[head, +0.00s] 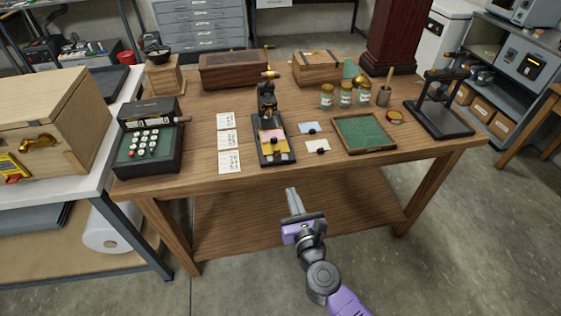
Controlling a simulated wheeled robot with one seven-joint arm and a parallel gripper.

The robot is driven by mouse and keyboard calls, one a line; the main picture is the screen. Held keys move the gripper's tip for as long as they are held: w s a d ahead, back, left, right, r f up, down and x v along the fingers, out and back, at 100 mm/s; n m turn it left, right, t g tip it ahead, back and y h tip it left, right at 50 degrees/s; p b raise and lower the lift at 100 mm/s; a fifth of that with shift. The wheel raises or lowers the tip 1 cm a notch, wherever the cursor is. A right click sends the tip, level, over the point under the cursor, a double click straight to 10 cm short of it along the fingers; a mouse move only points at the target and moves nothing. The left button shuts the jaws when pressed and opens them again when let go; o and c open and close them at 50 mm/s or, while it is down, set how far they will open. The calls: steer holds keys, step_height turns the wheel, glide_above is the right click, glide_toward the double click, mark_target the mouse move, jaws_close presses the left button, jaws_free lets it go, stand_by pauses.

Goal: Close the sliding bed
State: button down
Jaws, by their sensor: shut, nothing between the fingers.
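A black hand press (266,100) stands in the middle of the wooden table. Its long, dark sliding bed (284,158) extends from the press toward the table's front edge. Pink and yellow pieces lie on the bed, with a small dark knob among them. My gripper (292,197) is shut and empty. It appears in front of the table, just below the front edge in the picture, apart from the bed. Whether the bed runs on under the press is too small to tell.
Paper cards (229,141) lie left of the bed, and a green-lined tray (364,133) lies to its right. A black adding machine (150,138) stands at the left. Glass jars (345,95) and a black stand (440,108) are at the right. The lower shelf (235,225) is bare.

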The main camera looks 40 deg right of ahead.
mark_target(279, 156)
steer(key=x, duration=1.3)
steer(key=shift+w+f, duration=0.1)
steer(key=shift+w+d, duration=0.2)
steer(key=shift+w, duration=0.1)
steer(key=shift+b+x, duration=0.35)
steer(key=shift+x, duration=1.9)
steer(key=shift+d, duration=0.1)
steer(key=shift+s, duration=0.1)
